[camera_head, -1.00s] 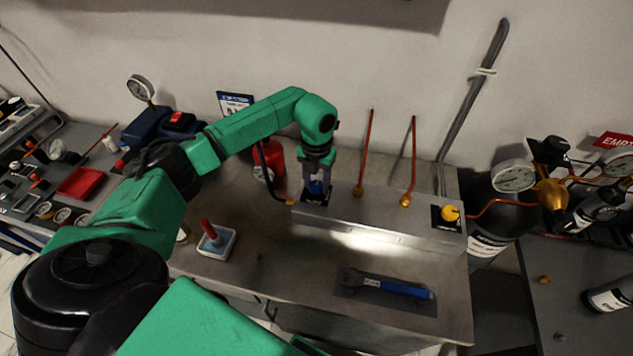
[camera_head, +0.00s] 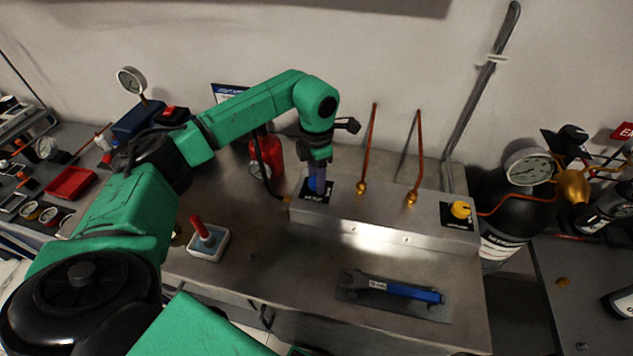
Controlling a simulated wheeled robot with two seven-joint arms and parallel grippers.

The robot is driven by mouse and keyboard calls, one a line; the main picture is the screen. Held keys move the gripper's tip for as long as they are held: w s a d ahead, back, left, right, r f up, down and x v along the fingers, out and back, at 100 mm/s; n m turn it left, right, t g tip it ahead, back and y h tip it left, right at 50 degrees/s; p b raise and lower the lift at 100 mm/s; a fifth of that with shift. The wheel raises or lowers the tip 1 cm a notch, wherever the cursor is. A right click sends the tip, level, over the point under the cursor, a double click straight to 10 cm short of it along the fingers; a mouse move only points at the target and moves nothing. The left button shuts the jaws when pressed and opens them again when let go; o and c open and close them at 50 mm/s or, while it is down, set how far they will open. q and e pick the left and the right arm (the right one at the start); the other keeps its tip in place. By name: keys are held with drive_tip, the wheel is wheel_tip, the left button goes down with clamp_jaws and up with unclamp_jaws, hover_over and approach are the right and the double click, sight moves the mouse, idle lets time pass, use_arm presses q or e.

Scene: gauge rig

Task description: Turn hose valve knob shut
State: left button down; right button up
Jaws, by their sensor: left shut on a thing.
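A steel manifold block (camera_head: 385,225) sits on the bench with a blue knob (camera_head: 317,187) on a black plate at its left end. A black hose (camera_head: 264,170) with a brass end meets the block beside this knob. My left gripper (camera_head: 317,181) comes down from above and is shut on the blue knob. The fingers and wrist partly hide the knob, so its exact angle is hard to tell. A yellow knob (camera_head: 461,209) sits on another black plate at the block's right end, untouched. My right gripper is out of view.
Two copper pipes (camera_head: 368,145) rise from the block. A red cylinder (camera_head: 270,160) stands behind my wrist. Black tanks and gauges (camera_head: 528,167) are at right.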

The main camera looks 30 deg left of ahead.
use_arm(q)
drive_tip(key=m+b, duration=0.2)
drive_tip(key=m, duration=0.2)
drive_tip(key=shift+w+m, duration=0.1)
drive_tip(key=shift+m, duration=0.2)
drive_tip(key=m+b, duration=0.1)
drive_tip(key=m, duration=0.3)
drive_tip(key=shift+r, duration=0.1)
drive_tip(key=shift+m, duration=0.3)
drive_tip(key=shift+c, duration=1.7)
unclamp_jaws()
